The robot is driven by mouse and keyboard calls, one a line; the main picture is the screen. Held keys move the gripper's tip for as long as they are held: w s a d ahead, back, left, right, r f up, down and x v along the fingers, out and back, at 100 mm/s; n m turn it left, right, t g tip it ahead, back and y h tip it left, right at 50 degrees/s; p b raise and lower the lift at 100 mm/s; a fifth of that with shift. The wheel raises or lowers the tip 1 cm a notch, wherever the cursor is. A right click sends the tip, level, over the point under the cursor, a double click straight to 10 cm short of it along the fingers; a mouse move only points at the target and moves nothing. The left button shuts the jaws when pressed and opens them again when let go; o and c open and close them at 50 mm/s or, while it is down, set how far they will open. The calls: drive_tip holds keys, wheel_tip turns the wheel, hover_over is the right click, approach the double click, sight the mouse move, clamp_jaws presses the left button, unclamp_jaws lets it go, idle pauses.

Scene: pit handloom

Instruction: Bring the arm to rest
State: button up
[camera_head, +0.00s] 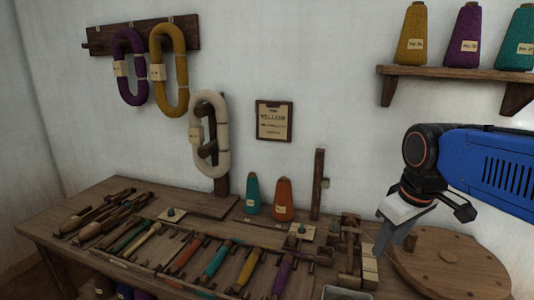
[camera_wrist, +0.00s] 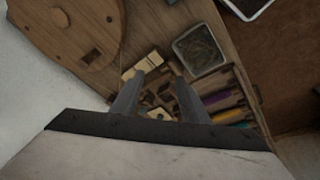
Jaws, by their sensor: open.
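My gripper (camera_head: 383,246) hangs from the blue arm at the right of the head view, fingers pointing down, above the right part of the wooden bench (camera_head: 40,222). In the wrist view my gripper (camera_wrist: 160,82) shows two grey fingers set apart, with nothing between them. Below them lie a pale tag (camera_wrist: 146,66) and small wooden parts. The gap between the fingertips and the bench cannot be told exactly.
A round wooden disc (camera_head: 450,264) lies right of my gripper. A grey tray (camera_wrist: 200,50) sits close by. Teal (camera_head: 252,194) and orange (camera_head: 283,200) cones stand near the wall. A shelf (camera_head: 450,73) with several cones hangs above the arm. Several coloured bobbins lie along the bench front.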

drive_tip(key=s+d+f+m+t, duration=0.1)
drive_tip(key=s+f+m, duration=0.4)
drive_tip(key=s+f, duration=0.4)
drive_tip(key=shift+s+d+t, duration=0.2)
drive_tip(key=shift+s+t, duration=0.1)
drive_tip(key=shift+s, duration=0.5)
